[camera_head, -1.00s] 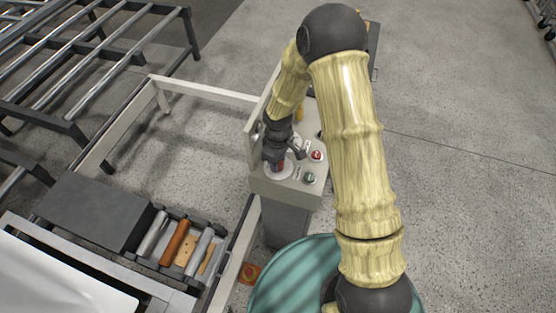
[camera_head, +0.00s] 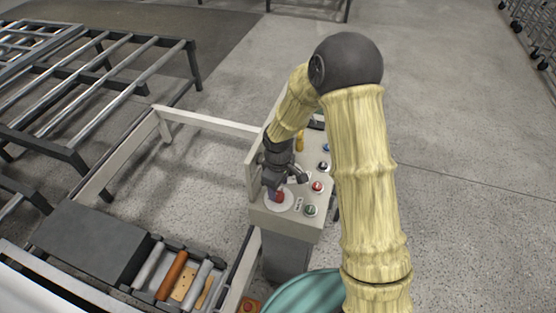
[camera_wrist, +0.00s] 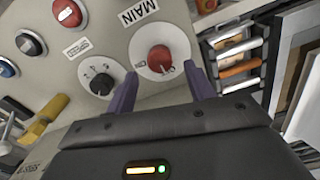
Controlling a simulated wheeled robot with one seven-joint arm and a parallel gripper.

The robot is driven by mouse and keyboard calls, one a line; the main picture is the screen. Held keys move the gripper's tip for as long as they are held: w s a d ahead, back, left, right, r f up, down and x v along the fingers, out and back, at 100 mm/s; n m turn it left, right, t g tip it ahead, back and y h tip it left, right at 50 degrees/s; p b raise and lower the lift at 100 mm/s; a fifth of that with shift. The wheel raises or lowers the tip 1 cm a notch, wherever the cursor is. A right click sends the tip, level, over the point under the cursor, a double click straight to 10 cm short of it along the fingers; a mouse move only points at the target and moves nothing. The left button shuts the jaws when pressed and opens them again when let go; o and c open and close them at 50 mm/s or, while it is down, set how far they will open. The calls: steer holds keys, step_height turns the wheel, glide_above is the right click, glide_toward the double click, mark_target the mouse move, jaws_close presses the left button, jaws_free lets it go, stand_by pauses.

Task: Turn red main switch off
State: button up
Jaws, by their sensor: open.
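The red main switch (camera_wrist: 159,59) is a round red knob on a white disc under a "MAIN" label in the wrist view. In the head view the red main switch (camera_head: 279,196) sits at the near left corner of the control panel (camera_head: 285,221). My gripper (camera_wrist: 160,88) is open, with its two purple fingers pointing toward the knob from below in the wrist view, one on each side of the lower part of the disc. In the head view my gripper (camera_head: 280,184) is right above the switch. I cannot tell whether the fingers touch the knob.
A black rotary knob (camera_wrist: 102,83) is left of the main switch in the wrist view. Red and blue buttons and a yellow handle (camera_wrist: 43,122) are also on the panel. A roller conveyor (camera_head: 172,275) lies left of it. A green round object (camera_head: 305,295) stands in front.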

mark_target(278, 194)
step_height(278, 194, up, 14)
steer(key=b, duration=0.1)
steer(key=shift+f, duration=0.1)
stand_by(0.5)
steer(key=s+d+m+t, duration=0.2)
steer(key=s+d+m, duration=0.9)
steer(key=s+d, duration=0.2)
steer(key=shift+s+d+m+t, duration=0.2)
steer(key=shift+d+m+t, duration=0.1)
